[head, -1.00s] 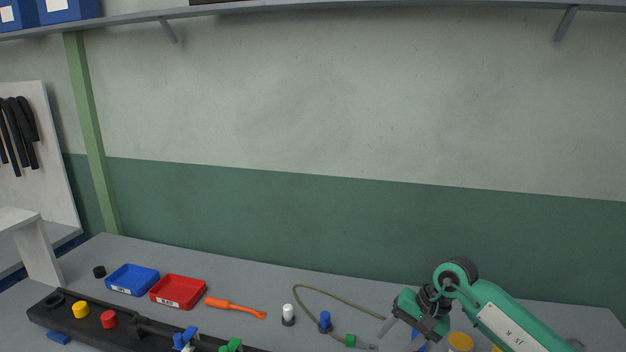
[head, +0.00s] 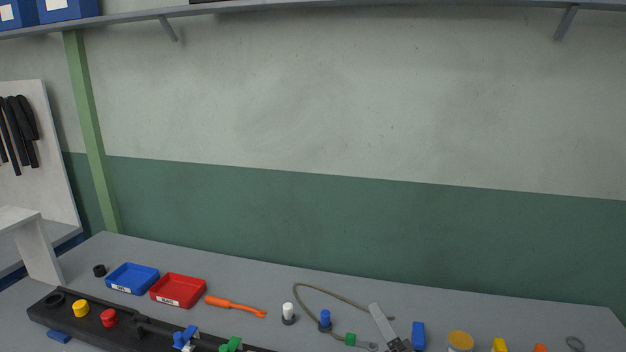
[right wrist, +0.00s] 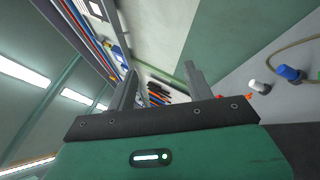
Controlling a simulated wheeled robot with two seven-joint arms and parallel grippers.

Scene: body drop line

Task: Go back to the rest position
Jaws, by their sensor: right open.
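The gripper is open and empty. My left gripper is in neither view.
A shelf (head: 300,8) runs above.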

